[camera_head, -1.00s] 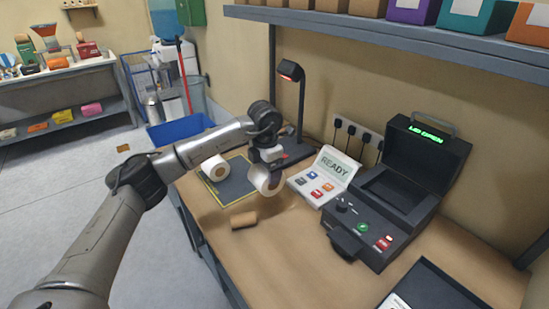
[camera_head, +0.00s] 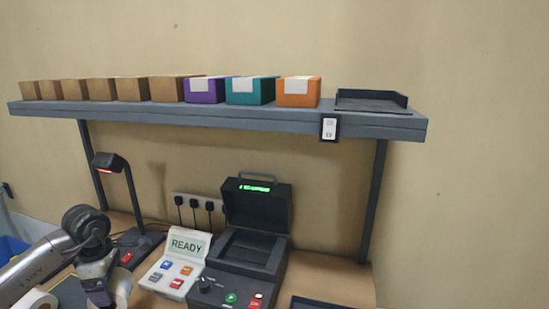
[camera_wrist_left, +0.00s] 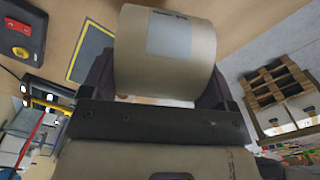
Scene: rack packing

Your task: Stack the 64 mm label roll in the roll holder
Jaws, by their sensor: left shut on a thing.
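A white label roll (camera_head: 122,287) is in my left gripper (camera_head: 108,291) at the lower left of the head view. In the left wrist view the roll (camera_wrist_left: 165,50) fills the top middle, its pale label patch facing the camera, with a dark finger on each side. A second white roll (camera_head: 36,299) shows at the bottom left corner of the head view, partly cut off. I cannot tell the rolls' sizes. No roll holder can be made out for sure. My right gripper is not in view.
A grey shelf (camera_head: 225,119) carries several brown boxes, coloured boxes and, at its right end, a dark open tray (camera_head: 370,101). Below stand a scanner lamp (camera_head: 108,162), a READY panel (camera_head: 176,272) and an open-lidded black machine (camera_head: 250,262). A dark tray edge (camera_head: 318,302) shows at the bottom.

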